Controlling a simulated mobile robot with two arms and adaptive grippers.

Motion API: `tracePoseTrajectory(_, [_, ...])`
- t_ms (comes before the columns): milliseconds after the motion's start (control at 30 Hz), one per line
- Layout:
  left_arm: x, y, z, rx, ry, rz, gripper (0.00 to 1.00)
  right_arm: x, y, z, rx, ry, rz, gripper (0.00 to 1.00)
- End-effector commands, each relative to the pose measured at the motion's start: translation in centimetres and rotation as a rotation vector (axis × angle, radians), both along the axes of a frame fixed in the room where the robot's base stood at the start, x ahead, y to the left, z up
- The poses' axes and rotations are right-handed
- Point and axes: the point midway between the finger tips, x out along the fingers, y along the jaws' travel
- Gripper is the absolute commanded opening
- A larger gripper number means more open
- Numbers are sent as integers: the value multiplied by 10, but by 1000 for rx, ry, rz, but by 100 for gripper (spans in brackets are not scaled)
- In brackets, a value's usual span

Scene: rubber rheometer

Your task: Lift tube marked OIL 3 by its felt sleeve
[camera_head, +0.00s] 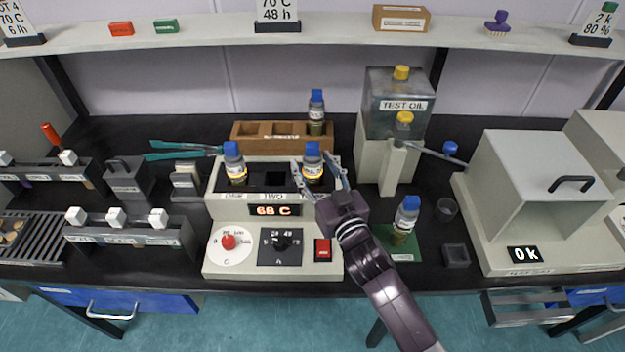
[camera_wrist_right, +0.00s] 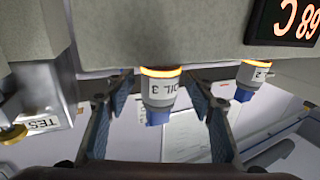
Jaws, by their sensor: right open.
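The tube marked OIL 3 (camera_head: 312,160) has a blue cap and stands upright in the right hole of the heating block (camera_head: 274,200), with an orange glowing ring around it. In the right wrist view, where things appear upside down, the OIL 3 tube (camera_wrist_right: 158,92) shows a pale sleeve with the label and its blue cap. My right gripper (camera_head: 322,170) is open, with one finger on each side of the tube. In the wrist view gaps show between the tube and both fingers (camera_wrist_right: 158,98). My left gripper is not in view.
Another blue-capped tube (camera_head: 235,164) stands in the block's left hole; the middle hole is empty. A wooden rack (camera_head: 255,132) with one tube is behind. A tilted tube (camera_head: 406,214) stands on a green mat at right. The TEST OIL tank (camera_head: 397,118) is back right.

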Motion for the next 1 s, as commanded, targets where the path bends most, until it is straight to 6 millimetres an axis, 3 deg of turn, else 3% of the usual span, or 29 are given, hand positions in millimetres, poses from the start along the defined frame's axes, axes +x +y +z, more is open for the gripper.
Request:
tracePoseTrajectory(100, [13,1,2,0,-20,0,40,2,1,0,1,0,0,50])
tracePoseTrajectory(267, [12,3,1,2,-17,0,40,1,1,0,1,0,0,48])
tracePoseTrajectory(700, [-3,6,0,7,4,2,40,1,1,-1,0,1,0,0])
tracePoseTrajectory(1000, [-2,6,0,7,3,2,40,1,1,1,1,-2,0,0])
